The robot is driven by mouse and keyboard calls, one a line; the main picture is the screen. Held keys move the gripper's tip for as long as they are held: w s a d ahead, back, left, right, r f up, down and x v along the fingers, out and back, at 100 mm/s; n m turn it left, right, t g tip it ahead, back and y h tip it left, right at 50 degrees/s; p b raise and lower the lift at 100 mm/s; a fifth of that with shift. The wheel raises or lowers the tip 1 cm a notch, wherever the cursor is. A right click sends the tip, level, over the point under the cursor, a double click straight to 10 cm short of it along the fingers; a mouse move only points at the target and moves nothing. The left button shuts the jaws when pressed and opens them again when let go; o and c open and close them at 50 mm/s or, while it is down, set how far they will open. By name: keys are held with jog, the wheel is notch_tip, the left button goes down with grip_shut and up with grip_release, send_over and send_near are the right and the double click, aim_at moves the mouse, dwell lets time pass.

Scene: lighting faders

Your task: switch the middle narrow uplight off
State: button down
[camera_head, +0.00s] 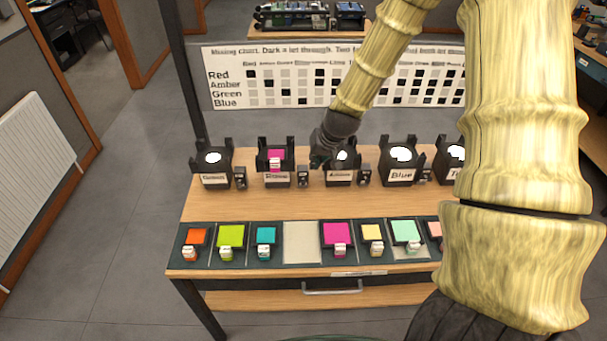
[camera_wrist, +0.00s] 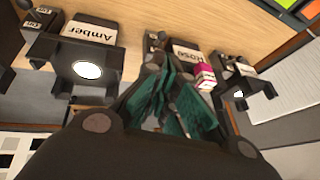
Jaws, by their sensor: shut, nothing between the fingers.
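The uplights stand in a row on the wooden table. The Green uplight (camera_head: 212,163), Amber uplight (camera_head: 342,170) and Blue uplight (camera_head: 400,165) have bright white lenses. The Rose uplight (camera_head: 277,178) carries a magenta gel (camera_head: 275,158); its lens is hidden. Small black switches stand to their right, including the Rose switch (camera_head: 303,177) and Amber switch (camera_head: 364,175). My gripper (camera_head: 318,160) is shut and empty, between the Rose switch and Amber uplight. In the wrist view its teal fingers (camera_wrist: 170,105) cover part of the Rose uplight. I cannot tell whether they touch anything.
A rack of coloured gels (camera_head: 230,238) runs along the table's front, with one bare pale slot (camera_head: 301,243). A mixing chart (camera_head: 225,95) stands behind the row. Another uplight (camera_head: 455,152) at right is partly hidden by my arm. Bare wood lies between row and rack.

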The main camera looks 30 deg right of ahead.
jog(key=p, duration=0.4)
send_near(303, 181)
jog(key=shift+w+d+r+x, duration=0.1)
jog(key=shift+w+d+x, duration=0.05)
jog(key=shift+x, duration=1.05)
jog(key=shift+w+d+r+x, duration=0.1)
jog(key=shift+w+x, duration=0.1)
jog(key=shift+x, duration=0.95)
jog(key=shift+w+d+r+x, duration=0.1)
jog(key=shift+w+d+x, duration=0.05)
jog(key=shift+x, duration=1.05)
jog(key=shift+a+f+b, duration=0.15)
jog(key=shift+a+b, duration=0.05)
jog(key=shift+b, duration=0.15)
